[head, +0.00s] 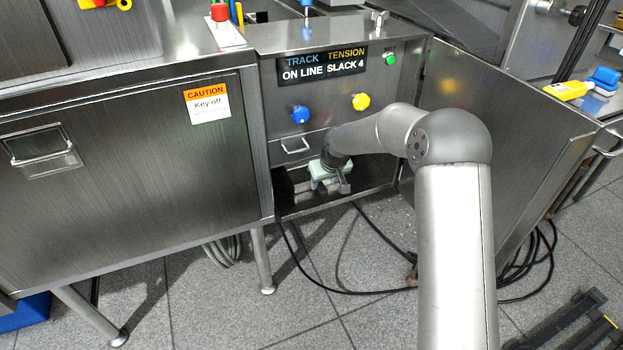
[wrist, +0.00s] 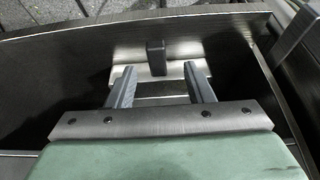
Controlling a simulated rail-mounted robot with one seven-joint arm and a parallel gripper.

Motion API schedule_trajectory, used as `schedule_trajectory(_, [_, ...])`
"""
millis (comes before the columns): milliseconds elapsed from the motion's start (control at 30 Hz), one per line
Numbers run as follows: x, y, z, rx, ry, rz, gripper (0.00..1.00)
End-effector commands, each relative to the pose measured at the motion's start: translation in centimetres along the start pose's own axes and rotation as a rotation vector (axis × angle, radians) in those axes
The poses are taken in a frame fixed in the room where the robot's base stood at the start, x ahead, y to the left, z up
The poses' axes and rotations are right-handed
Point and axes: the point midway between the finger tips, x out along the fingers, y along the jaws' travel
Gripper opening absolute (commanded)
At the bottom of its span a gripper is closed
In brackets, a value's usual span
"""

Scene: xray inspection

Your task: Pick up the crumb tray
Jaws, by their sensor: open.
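My gripper (head: 331,184) reaches into the low opening of the metal cabinet, under a small drawer handle. In the wrist view my gripper (wrist: 157,75) has its two fingers apart, with a dark upright grip (wrist: 156,57) in line with the gap between them. The grip stands on a pale metal piece (wrist: 155,75), which looks like part of the crumb tray. I cannot tell whether the fingers touch it. The rest of the tray is hidden by my gripper and shadow.
A metal lip (wrist: 210,28) borders the opening, close to the fingertips. An open cabinet door (head: 495,150) stands right of my arm. A blue knob (head: 300,114) and a yellow knob (head: 360,101) are above the opening. Black cables (head: 345,291) lie on the floor.

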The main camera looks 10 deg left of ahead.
Motion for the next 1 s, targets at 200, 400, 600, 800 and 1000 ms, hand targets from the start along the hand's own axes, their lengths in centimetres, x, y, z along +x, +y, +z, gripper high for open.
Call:
schedule_trajectory(200, [2.5, 0.2, 0.2, -0.001, -0.001, 0.000, 0.47])
schedule_trajectory(400, [5.1, 0.3, 0.1, 0.000, 0.000, -0.001, 0.47])
schedule_trajectory(600, [5.1, 0.4, -0.1, 0.000, 0.001, 0.000, 0.47])
schedule_trajectory(800, [5.1, 0.4, -0.1, 0.000, 0.001, -0.001, 0.00])
schedule_trajectory(1000, [5.0, 0.4, -0.1, 0.000, 0.002, 0.000, 0.00])
